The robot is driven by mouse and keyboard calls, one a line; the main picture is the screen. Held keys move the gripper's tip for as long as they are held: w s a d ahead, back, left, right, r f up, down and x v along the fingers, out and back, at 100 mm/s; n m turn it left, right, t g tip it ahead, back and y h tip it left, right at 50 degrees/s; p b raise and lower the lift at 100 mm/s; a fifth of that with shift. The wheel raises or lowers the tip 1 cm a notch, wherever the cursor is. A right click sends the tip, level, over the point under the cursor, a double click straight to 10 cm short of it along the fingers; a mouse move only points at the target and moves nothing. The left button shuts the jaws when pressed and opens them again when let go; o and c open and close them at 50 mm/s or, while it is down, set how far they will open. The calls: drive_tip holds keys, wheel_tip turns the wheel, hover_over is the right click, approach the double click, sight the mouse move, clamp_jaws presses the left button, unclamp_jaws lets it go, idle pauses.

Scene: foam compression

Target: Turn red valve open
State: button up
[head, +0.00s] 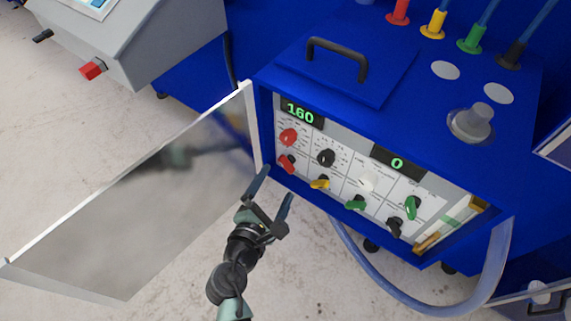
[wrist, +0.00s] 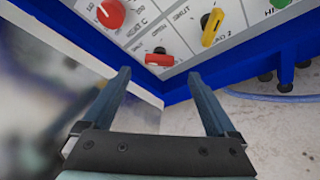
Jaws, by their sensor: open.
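The red valve (head: 286,163) is a small lever-shaped handle at the lower left of the white control panel (head: 340,165). In the wrist view the red valve (wrist: 158,60) lies just beyond the gap between my fingertips. A round red knob (head: 288,137) sits directly above it, and also shows at the upper left of the wrist view (wrist: 110,13). My gripper (head: 274,186) is open and empty, in front of the panel's lower left corner and pointing at the valve. The fingers appear apart from the valve.
The open door (head: 140,200) stands close on my gripper's left. A yellow handle (head: 319,183), also in the wrist view (wrist: 212,27), is right of the valve. The blue cabinet's lower frame edge (head: 330,215) runs below the panel. A clear hose (head: 400,297) loops below, over open floor.

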sight(286, 168)
drive_tip(key=x, duration=0.6)
drive_tip(key=shift+w+d+f, duration=0.1)
drive_tip(key=shift+w+d, duration=0.05)
drive_tip(key=shift+w, duration=0.25)
drive_tip(key=c, duration=1.4)
drive_tip(key=shift+o, duration=0.2)
